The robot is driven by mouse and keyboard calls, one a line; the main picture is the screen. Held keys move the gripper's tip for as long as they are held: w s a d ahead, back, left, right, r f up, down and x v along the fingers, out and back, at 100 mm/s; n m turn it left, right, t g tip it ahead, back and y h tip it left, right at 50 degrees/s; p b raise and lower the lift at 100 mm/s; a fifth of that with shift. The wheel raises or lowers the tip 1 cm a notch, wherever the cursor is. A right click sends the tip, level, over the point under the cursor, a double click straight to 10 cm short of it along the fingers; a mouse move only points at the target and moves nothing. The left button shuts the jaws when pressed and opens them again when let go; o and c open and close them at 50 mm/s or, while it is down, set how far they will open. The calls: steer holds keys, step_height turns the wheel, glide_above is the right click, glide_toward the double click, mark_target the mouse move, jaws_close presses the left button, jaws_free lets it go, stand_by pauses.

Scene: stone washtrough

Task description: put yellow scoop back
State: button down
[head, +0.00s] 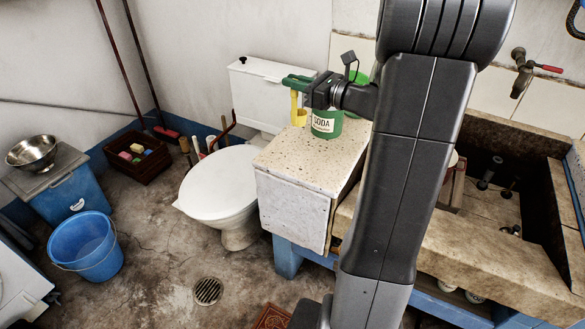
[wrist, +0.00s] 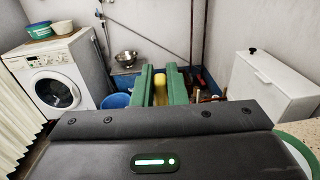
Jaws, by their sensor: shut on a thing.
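The yellow scoop (head: 299,117) hangs upright below my gripper (head: 291,82), with its handle between the green fingers and its cup low. My gripper is shut on the handle. In the wrist view the yellow scoop (wrist: 160,94) shows between the fingers of my gripper (wrist: 161,76). The scoop is just left of the green tin labelled SODA (head: 325,124), which stands on the speckled stone counter (head: 308,160). I cannot tell whether the cup touches the counter or the tin. The tin's top is partly hidden by my wrist.
Another green thing (head: 357,76) is partly hidden behind my arm. A toilet (head: 220,182) with a white cistern (head: 265,88) stands left of the counter. The stone trough (head: 500,255) is at right. A blue bucket (head: 86,248) stands on the floor at left.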

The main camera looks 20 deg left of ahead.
step_height(320, 180, down, 10)
steer(key=s+a+g+b, duration=0.1)
steer(key=b, duration=0.1)
steer(key=shift+s+a+f+n, duration=0.15)
steer(key=shift+f+n, duration=0.05)
steer(key=shift+n, duration=0.2)
steer(key=shift+f+b, duration=0.3)
steer(key=shift+b, duration=0.05)
steer(key=c, duration=1.5)
jaws_free()
steer(key=shift+r, duration=0.1)
steer(key=shift+o, duration=0.2)
steer(key=s+d, duration=0.1)
steer(key=d, duration=1.1)
steer(key=shift+r+p, duration=0.2)
steer(key=shift+p, duration=0.15)
